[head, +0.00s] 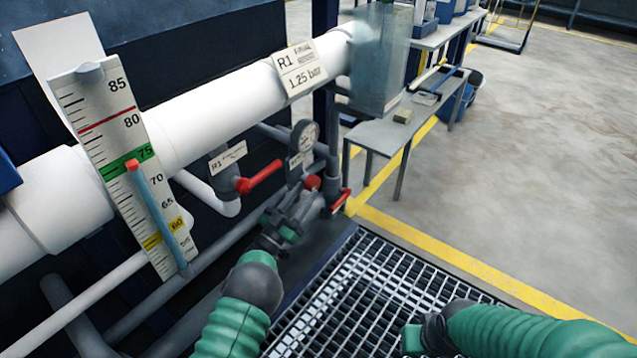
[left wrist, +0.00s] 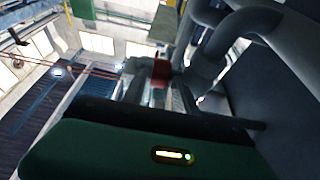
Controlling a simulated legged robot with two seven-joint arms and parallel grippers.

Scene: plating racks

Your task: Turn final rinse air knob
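A small round red knob (head: 312,182) sits on the grey pipework below a round pressure gauge (head: 304,135). My left gripper (head: 305,200) reaches up to this knob from below, its fingertips close to it. In the left wrist view the red knob (left wrist: 161,72) shows just past the grey fingers, which appear on both sides of it. Whether they touch it is unclear. My right gripper (head: 422,335) is low in the head view, partly cut off, away from the pipes. Its fingers are not clear.
A red lever handle (head: 259,177) is left of the knob and another red lever (head: 341,200) is right of it. A white pipe (head: 230,105) runs above, with a level scale (head: 125,165) at left. A metal grating (head: 350,295) lies below. A grey bench (head: 405,130) stands beyond.

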